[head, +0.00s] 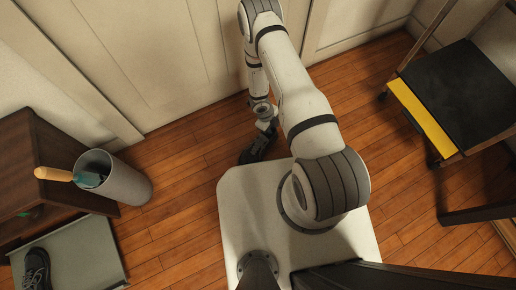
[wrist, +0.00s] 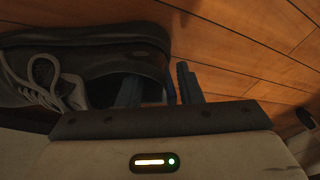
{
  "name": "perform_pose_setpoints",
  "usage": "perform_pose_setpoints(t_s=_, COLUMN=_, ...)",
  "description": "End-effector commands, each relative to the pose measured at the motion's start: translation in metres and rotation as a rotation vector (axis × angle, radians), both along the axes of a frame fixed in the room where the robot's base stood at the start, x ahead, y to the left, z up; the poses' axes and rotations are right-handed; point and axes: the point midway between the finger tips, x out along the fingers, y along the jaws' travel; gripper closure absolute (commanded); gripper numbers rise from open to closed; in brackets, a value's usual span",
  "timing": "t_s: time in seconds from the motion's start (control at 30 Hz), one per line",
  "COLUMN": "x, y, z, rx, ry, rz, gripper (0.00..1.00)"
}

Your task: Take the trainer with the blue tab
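A dark grey trainer with pale laces (wrist: 85,55) lies on the wooden floor and fills the upper left of the wrist view. A narrow blue strip (wrist: 171,84) shows at its heel. My gripper (wrist: 160,85) is open around the heel: one finger is in the shoe's opening, the other is outside behind the heel, with a thin gap visible. In the head view this trainer (head: 256,150) is partly hidden below my gripper (head: 267,128). Another dark trainer (head: 37,268) sits on a grey tray at lower left; no blue tab can be made out on it.
The grey tray (head: 90,252) lies beside a dark wooden cabinet (head: 55,150). A grey bin (head: 125,185) holds a wooden-handled item (head: 55,174). Pale panels (head: 160,60) rise behind my arm. Floor at left of my base is clear.

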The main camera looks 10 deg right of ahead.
Motion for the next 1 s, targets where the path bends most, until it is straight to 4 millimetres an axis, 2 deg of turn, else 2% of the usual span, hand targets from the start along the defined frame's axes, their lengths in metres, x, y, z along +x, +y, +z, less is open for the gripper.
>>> perform_pose_setpoints(t_s=0.03, x=0.0001, y=0.0001, z=0.0001, rx=0.000, ry=0.000, rz=0.000, gripper=0.72)
perform_pose_setpoints(t_s=0.4, x=0.0000, y=0.0005, z=0.0001, rx=0.000, ry=0.000, rz=0.001, gripper=1.00)
perform_pose_setpoints(t_s=0.83, x=-0.0001, y=0.0006, z=0.0007, rx=0.000, ry=0.000, rz=0.001, gripper=1.00)
perform_pose_setpoints(t_s=1.0, x=0.0001, y=0.0008, z=0.0082, rx=0.000, ry=0.000, rz=0.001, gripper=1.00)
